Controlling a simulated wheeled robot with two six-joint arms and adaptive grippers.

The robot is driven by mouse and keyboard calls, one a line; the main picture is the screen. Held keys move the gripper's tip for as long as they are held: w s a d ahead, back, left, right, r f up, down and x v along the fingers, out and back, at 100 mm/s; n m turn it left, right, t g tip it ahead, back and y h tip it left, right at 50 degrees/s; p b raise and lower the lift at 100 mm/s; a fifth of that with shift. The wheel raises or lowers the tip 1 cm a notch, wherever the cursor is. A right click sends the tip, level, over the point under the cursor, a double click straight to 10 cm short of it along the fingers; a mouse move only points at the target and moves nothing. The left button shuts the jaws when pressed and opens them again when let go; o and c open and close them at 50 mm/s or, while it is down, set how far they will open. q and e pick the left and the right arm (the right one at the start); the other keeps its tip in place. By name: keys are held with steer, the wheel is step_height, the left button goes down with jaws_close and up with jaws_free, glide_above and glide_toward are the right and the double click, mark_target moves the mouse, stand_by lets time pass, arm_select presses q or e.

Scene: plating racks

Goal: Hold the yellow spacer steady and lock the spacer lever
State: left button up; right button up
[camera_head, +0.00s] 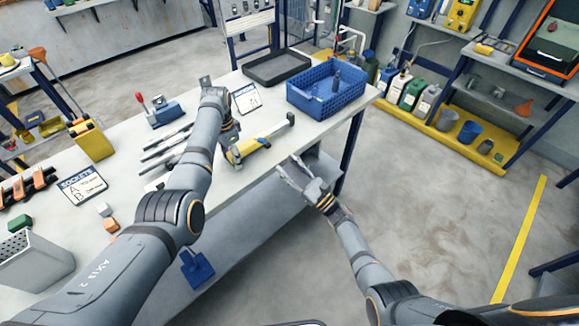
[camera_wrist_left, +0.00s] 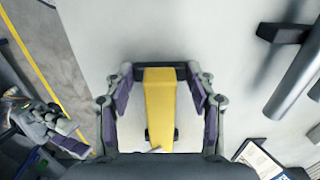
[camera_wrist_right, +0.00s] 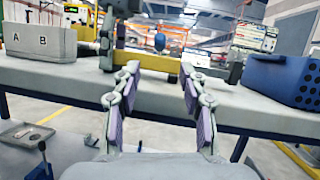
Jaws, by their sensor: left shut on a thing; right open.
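The yellow spacer (camera_head: 247,149) lies near the front edge of the grey workbench, with a grey bar (camera_head: 272,131) running from it to a dark end piece. In the left wrist view the spacer (camera_wrist_left: 160,105) is between the fingers of my left gripper (camera_wrist_left: 160,92), which is shut on it. My right gripper (camera_head: 291,168) is open and empty, just off the bench's front edge. In the right wrist view the spacer (camera_wrist_right: 150,63) is beyond its fingertips (camera_wrist_right: 158,75). I cannot clearly make out the spacer's lever; my left gripper hides part of the spacer.
A blue crate (camera_head: 305,100) and a dark tray (camera_head: 262,74) stand farther back on the bench. A blue fixture with a red-knobbed lever (camera_head: 141,99) and several grey rods (camera_head: 165,145) lie left of my left arm.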

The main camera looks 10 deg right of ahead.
steer(key=shift+a, duration=0.1)
steer(key=g+h, duration=0.3)
glide_toward(266, 141)
steer(key=shift+m, duration=0.4)
steer(key=x, duration=1)
steer(key=shift+f, duration=0.4)
jaws_close()
